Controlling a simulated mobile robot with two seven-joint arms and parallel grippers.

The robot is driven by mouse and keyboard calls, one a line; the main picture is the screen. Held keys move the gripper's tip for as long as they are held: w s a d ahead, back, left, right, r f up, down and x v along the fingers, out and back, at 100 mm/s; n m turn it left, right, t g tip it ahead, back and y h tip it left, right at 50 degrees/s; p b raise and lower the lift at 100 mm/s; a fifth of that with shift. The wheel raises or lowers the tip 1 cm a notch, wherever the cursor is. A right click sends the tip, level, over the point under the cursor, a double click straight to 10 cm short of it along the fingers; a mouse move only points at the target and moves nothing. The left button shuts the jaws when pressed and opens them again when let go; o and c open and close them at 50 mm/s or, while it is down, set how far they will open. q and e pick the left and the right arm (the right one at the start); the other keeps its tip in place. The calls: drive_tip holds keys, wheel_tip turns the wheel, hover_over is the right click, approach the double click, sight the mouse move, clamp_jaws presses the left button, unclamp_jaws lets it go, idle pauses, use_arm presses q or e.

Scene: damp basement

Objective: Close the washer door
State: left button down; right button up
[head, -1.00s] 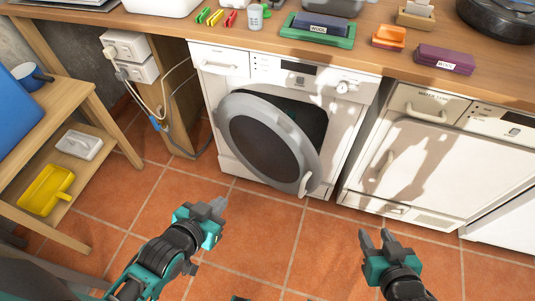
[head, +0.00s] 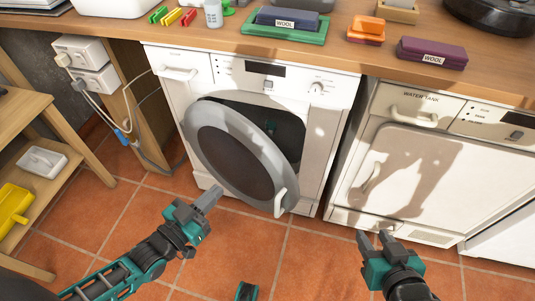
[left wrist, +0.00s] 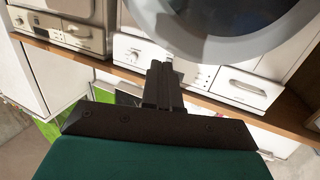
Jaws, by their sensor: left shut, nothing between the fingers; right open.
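The white washer (head: 322,150) stands under the wooden counter. Its round grey-rimmed door (head: 240,150) is ajar, swung out from the dark opening, with a pale handle (head: 280,203) at its lower right edge. In the left wrist view the door rim (left wrist: 215,40) fills the upper part. My left gripper (head: 211,196) is shut and empty, in front of the door's lower left; I cannot tell whether it touches it. It also shows in the left wrist view (left wrist: 161,72). My right gripper (head: 374,236) is open and empty, in front of the water tank machine.
A white machine labelled water tank (head: 430,180) stands right of the washer. A wooden shelf (head: 45,192) with a yellow dustpan stands at the left. Cables hang beside the washer. Wool-labelled boxes and clips lie on the counter (head: 350,62). Tiled floor (head: 270,255) is open in front.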

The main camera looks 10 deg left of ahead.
use_arm(q)
drive_tip(key=w, duration=0.1)
drive_tip(key=b, duration=0.3)
approach(264, 137)
drive_tip(key=shift+t, duration=0.3)
drive_tip(key=w, duration=0.1)
drive_tip(key=w+f, duration=0.2)
drive_tip(key=w, duration=0.1)
drive_tip(key=shift+w+d+f, duration=0.1)
drive_tip(key=shift+w+d, duration=0.05)
drive_tip(key=shift+d, duration=0.2)
use_arm(e)
drive_tip(key=f, duration=0.3)
drive_tip(key=shift+w+f, duration=0.1)
drive_tip(key=shift+w, duration=0.15)
